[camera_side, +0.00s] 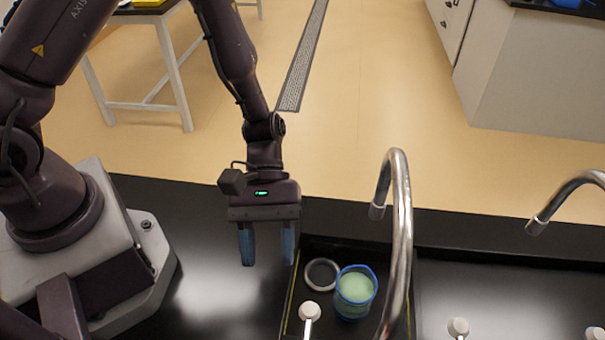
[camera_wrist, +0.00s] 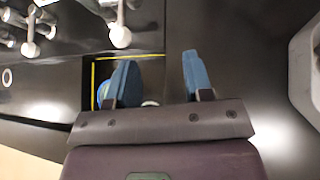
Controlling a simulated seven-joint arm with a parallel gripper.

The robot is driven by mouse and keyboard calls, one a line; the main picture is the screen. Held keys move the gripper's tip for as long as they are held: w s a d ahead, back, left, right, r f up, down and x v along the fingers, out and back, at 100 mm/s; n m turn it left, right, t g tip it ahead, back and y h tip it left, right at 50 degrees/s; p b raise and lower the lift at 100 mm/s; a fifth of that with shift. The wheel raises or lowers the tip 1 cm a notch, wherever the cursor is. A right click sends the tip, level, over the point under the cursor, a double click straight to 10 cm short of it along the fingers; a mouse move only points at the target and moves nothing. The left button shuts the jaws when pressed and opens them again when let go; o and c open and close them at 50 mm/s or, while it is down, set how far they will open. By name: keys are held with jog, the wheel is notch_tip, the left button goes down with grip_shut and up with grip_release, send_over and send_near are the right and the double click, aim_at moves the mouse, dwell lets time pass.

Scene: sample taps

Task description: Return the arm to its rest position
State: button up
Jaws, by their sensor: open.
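My gripper (camera_side: 267,248) points down above the black bench, left of the sink. Its two blue fingers are apart with nothing between them. In the wrist view the container (camera_wrist: 102,93) is mostly hidden behind a finger.
A tall chrome tap (camera_side: 402,220) arches over the sink, with a white-knobbed handle (camera_side: 310,311). A round ring (camera_side: 322,274) lies beside the container. A second tap (camera_side: 567,195) stands at the right. The bench (camera_side: 215,290) left of the sink is clear.

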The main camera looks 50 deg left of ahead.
jog(key=s+a+r+m+t+y, duration=0.1)
jog(key=a+r+m+t+y, duration=0.3)
jog(key=a+r, duration=0.5)
jog(key=s+a+r+m+t+y, duration=0.2)
jog(key=a+r+m+t+y, duration=0.3)
jog(key=a+r, duration=0.5)
notch_tip(320, 180, up, 6)
jog(key=t, duration=0.2)
jog(key=shift+m+t, duration=0.3)
jog(key=shift+m, duration=0.1)
